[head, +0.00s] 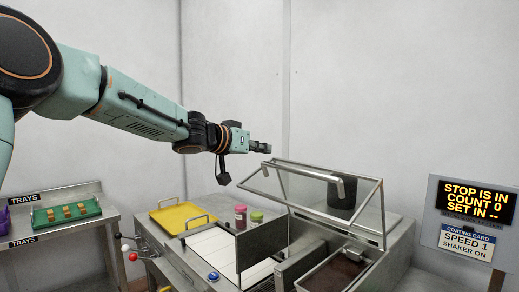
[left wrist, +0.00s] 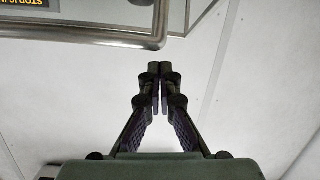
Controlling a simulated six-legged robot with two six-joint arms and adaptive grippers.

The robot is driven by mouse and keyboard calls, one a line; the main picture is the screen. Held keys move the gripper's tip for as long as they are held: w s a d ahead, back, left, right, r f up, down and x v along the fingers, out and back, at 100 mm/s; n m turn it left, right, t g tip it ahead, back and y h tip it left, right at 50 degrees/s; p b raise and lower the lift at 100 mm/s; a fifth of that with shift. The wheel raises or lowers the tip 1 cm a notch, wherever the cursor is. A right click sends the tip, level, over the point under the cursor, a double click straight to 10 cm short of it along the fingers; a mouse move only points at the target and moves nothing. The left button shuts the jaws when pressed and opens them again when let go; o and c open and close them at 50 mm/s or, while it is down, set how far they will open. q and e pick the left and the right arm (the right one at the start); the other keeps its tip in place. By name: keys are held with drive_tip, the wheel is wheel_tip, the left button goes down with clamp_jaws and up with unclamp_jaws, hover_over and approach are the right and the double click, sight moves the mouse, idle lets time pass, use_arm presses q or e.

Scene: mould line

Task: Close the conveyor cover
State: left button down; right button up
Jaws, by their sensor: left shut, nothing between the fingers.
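The conveyor cover (head: 305,187) is a clear panel in a metal frame above the right part of the machine. It looks raised and tilted, with its frame standing clear of the machine top. In the left wrist view, a rounded metal frame bar (left wrist: 95,41), likely the cover's, crosses the top left. My left gripper (head: 264,147) is shut and empty, just above and beside the cover's upper left corner. In the left wrist view its closed fingertips (left wrist: 160,68) are close to the bar's corner; I cannot tell whether they touch. My right gripper is not in view.
A yellow tray (head: 178,217), a pink-lidded jar (head: 240,217) and a green-lidded jar (head: 257,219) stand on the machine. A dark-filled bin (head: 335,272) sits below the cover. A sign (head: 475,203) reads "STOP IS IN". A side table holds a green tray (head: 66,225).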

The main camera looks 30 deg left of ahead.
use_arm(q)
drive_tip(key=shift+s+f+b, duration=0.45)
drive_tip(key=shift+s+f, duration=0.1)
drive_tip(key=shift+s, duration=0.3)
drive_tip(key=shift+f, duration=0.1)
drive_tip(key=shift+w+f, duration=0.1)
drive_tip(key=shift+w, duration=0.15)
drive_tip(key=shift+s, duration=0.1)
